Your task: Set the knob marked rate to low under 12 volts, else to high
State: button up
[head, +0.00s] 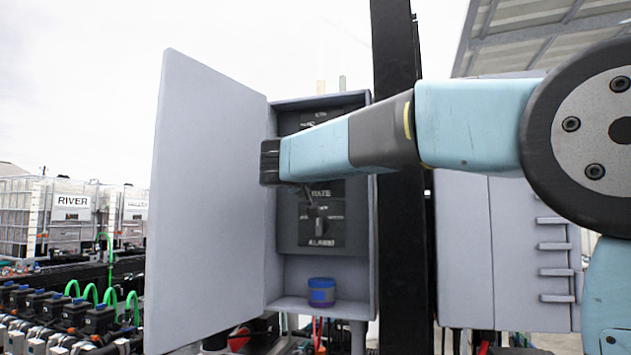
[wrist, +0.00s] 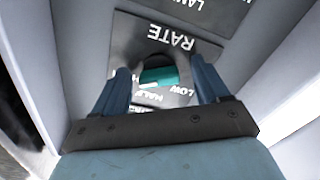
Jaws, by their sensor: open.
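The rate knob (wrist: 163,76), with a teal face and a pale mark, sits on a dark plate in the wrist view. The RATE label (wrist: 172,40) appears inverted there, with LOW and part of HALF on the knob's other side. My gripper (wrist: 163,85) is open, one finger on each side of the knob; contact cannot be told. In the head view my arm covers the knob, while the RATE label (head: 320,192) shows just below the arm. No voltage reading is legible; the upper panel is partly hidden by my arm.
The grey cabinet (head: 373,260) has its door (head: 205,200) swung open at left. Below RATE is a plate marked ALARM with a dark knob (head: 318,226). A blue-purple jar (head: 321,292) stands on the cabinet floor. A black post (head: 395,45) stands right of the cabinet.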

jog(key=v, duration=1.4)
jog(key=shift+w+d+f, duration=0.1)
jog(key=shift+w, duration=0.05)
jog(key=s+d+f+g, duration=0.4)
jog(key=d+f, duration=0.6)
jog(key=s+d+f+g, duration=0.4)
jog(key=d+f, duration=0.5)
jog(key=d, duration=0.1)
jog(key=s+d+f+m+g+y, duration=0.1)
jog(key=s+d+f+y, duration=0.1)
jog(key=s+f, duration=0.4)
jog(key=s+d+f+g+y, duration=0.2)
jog(key=s+f, duration=0.5)
jog(key=f, duration=0.5)
jog(key=shift+s+d+m+y, duration=0.35)
jog(key=shift+d+y, duration=0.25)
jog(key=shift+y, duration=0.5)
